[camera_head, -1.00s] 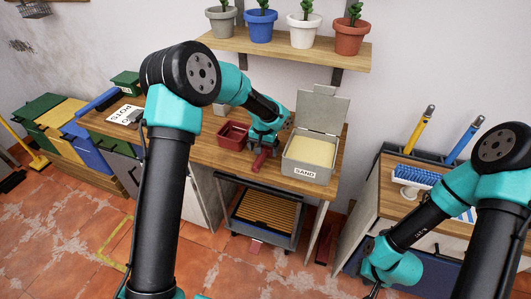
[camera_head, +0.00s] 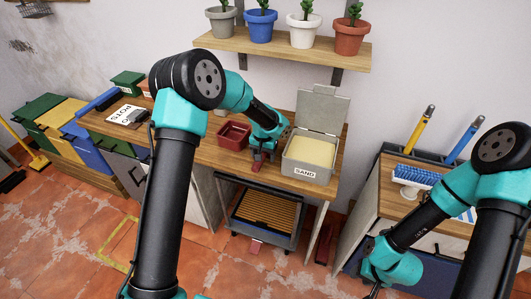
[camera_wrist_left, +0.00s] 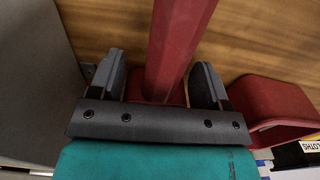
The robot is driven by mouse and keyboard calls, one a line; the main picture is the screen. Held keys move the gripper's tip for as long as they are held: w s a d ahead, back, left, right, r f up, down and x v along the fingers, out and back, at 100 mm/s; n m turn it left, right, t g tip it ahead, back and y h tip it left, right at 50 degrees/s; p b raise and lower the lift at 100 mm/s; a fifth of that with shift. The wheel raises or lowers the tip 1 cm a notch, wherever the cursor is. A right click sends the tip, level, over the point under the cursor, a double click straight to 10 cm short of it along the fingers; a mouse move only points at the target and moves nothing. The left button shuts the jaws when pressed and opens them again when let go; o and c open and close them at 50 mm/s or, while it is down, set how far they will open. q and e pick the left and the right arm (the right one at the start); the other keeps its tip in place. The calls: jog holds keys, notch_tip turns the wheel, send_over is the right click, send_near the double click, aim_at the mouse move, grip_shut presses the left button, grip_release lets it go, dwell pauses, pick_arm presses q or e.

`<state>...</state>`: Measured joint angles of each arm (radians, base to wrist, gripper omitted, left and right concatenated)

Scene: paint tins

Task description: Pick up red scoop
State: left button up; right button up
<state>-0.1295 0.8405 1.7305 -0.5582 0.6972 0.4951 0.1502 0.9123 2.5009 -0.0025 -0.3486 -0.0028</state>
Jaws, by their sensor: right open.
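The red scoop's handle (camera_head: 257,166) shows on the wooden bench, close to the front edge and left of the sand box. My left gripper (camera_head: 262,153) is down at it. In the left wrist view the red handle (camera_wrist_left: 180,45) runs between the two fingers of my left gripper (camera_wrist_left: 160,90). The fingers are apart, with a gap beside the handle, and do not look closed on it. The rest of the scoop is partly hidden by the gripper. My right gripper (camera_head: 374,290) is low at the bottom, mostly out of sight, away from the scoop.
The grey sand box (camera_head: 309,158) with its lid up stands close right of my left gripper. A red container (camera_head: 234,135) stands just left, also in the left wrist view (camera_wrist_left: 275,105). A shelf (camera_head: 290,48) with plant pots hangs above. A drawer (camera_head: 266,217) is below.

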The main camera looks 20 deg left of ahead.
pick_arm(q)
jog(key=c, duration=0.5)
notch_tip(320, 180, up, 10)
jog(key=shift+r, duration=0.1)
dwell(0.4)
jog(key=o, duration=0.4)
jog(key=c, duration=0.4)
